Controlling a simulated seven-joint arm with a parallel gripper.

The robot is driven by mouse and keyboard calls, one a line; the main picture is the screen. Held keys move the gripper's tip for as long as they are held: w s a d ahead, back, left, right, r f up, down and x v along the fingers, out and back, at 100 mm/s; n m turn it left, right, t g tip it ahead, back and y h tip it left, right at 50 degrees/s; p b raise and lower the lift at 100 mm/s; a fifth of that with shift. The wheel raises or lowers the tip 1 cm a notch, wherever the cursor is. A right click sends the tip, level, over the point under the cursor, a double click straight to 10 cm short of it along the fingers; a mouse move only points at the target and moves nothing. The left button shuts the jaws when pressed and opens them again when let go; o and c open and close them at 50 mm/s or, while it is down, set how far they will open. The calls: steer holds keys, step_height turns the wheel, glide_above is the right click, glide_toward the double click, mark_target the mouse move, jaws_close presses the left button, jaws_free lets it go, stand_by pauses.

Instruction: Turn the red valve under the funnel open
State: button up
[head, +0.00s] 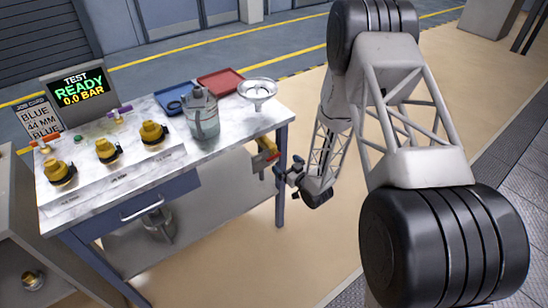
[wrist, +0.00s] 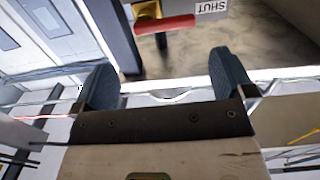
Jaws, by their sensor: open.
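The red valve handle (head: 272,155) sits on a brass-coloured valve body (head: 262,165) at the table's right end, below the funnel (head: 258,93). In the wrist view the red handle (wrist: 165,25) lies crosswise, beyond my fingertips and apart from them. A white label reading SHUT (wrist: 211,6) is beside its right end. A brass part (wrist: 146,9) shows behind the handle, cut off by the top edge. My gripper (head: 289,167) is open and empty, just right of the valve. Its two dark fingers show spread apart in the wrist view (wrist: 165,80).
The marble-topped table (head: 225,148) holds a grey-green jug (head: 202,115), blue tray (head: 172,103), red tray (head: 220,82) and several brass fittings. A screen (head: 78,89) reads TEST READY 0.0 BAR. A table leg (head: 281,195) stands close to my gripper. The floor to the right is clear.

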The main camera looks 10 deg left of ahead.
mark_target(275, 158)
steer(key=shift+s+a+f, duration=0.2)
steer(key=shift+f, duration=0.3)
steer(key=shift+x, duration=3.9)
steer(key=c, duration=0.8)
